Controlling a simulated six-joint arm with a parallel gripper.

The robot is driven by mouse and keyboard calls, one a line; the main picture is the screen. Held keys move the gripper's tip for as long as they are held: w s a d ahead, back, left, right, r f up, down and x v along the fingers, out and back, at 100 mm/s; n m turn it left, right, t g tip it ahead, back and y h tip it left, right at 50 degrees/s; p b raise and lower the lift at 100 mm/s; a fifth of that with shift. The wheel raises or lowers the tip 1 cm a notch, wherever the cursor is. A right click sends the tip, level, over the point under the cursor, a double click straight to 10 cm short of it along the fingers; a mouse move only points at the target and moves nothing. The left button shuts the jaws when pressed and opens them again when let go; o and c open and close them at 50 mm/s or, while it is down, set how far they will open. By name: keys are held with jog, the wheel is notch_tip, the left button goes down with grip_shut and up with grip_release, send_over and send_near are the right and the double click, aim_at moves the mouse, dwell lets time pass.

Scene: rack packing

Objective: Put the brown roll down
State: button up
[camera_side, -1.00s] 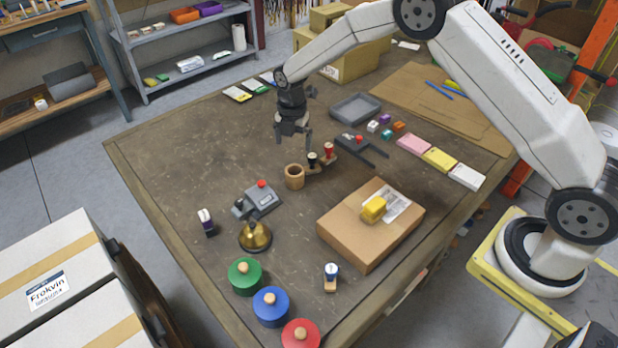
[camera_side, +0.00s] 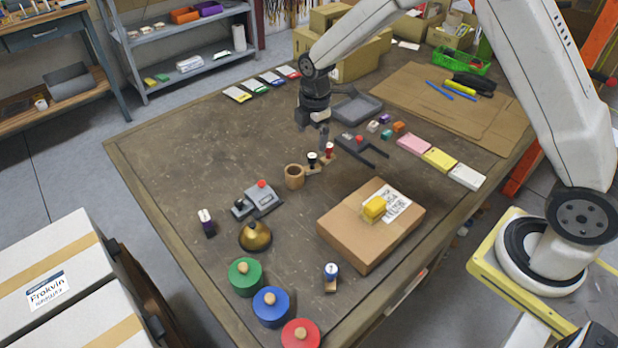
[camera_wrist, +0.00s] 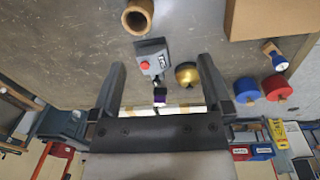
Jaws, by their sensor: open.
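The brown roll (camera_side: 294,177) is a short hollow tube standing upright on the table, left of the black-handled stamp. It also shows at the top edge of the wrist view (camera_wrist: 129,18), partly cut off, with its open end visible. My gripper (camera_side: 312,136) is above the table, up and to the right of the roll in the side view, and apart from it. In the wrist view its two fingers (camera_wrist: 162,68) are spread wide with nothing held between them.
Two stamps (camera_side: 313,158) stand close to the roll's right, with a dark forked holder (camera_side: 360,147) beyond. A grey tray (camera_side: 357,107) lies behind. A grey device with a red button (camera_side: 263,199) and a brass bell (camera_side: 255,237) are nearer. The table's left side is clear.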

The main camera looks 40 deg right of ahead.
jog(key=s+d+r+m+t, duration=0.1)
jog(key=s+r+m, duration=0.1)
jog(key=s+m, duration=0.6)
jog(key=s+d+r+m, duration=0.1)
jog(key=s+r+m, duration=0.2)
jog(key=s+m, duration=0.5)
jog(key=s, duration=0.5)
jog(key=shift+s+m+t, duration=0.2)
jog(key=shift+m+t, duration=0.2)
